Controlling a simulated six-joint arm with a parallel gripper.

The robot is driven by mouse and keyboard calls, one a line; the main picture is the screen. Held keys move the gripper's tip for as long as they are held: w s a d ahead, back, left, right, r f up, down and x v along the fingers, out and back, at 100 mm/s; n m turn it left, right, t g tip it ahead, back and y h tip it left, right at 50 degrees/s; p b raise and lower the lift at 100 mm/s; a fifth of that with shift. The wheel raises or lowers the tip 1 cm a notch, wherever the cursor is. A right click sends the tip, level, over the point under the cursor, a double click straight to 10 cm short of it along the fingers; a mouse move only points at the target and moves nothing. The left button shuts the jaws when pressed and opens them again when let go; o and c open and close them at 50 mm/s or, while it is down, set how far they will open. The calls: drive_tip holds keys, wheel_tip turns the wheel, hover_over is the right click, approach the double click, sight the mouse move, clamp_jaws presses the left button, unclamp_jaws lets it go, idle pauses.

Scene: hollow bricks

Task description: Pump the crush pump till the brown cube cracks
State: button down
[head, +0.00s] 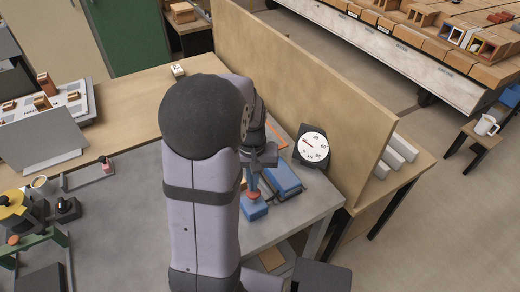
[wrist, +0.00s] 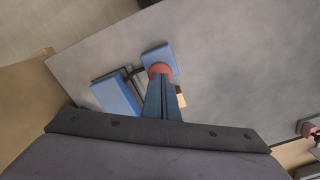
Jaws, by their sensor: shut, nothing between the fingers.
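The crush pump shows as a blue block (head: 255,211) with a red knob (head: 253,196) on top, beside a longer blue body (head: 284,177). The wrist view also shows the blue block (wrist: 158,54), the red knob (wrist: 159,70) and the blue body (wrist: 116,95). My gripper (head: 253,190) is shut and empty, pointing down with its tips at the red knob; I cannot tell if they press it. A small tan-brown piece (wrist: 181,96), perhaps the brown cube, is partly hidden behind my fingers; I cannot see any crack in it.
A round dial gauge (head: 313,147) stands against the wooden partition (head: 310,90) behind the pump. The grey tabletop (head: 120,220) is mostly clear to the left, with a yellow-topped device (head: 14,208) at the far left. The table's edge lies close to the pump's right.

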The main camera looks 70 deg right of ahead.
drive_tip(key=shift+f, duration=0.15)
idle(0.5)
drive_tip(key=shift+f+b, duration=1.45)
drive_tip(key=shift+f, duration=0.65)
wheel_tip(320, 180, up, 6)
drive_tip(key=p, duration=0.6)
drive_tip(key=shift+r, duration=0.2)
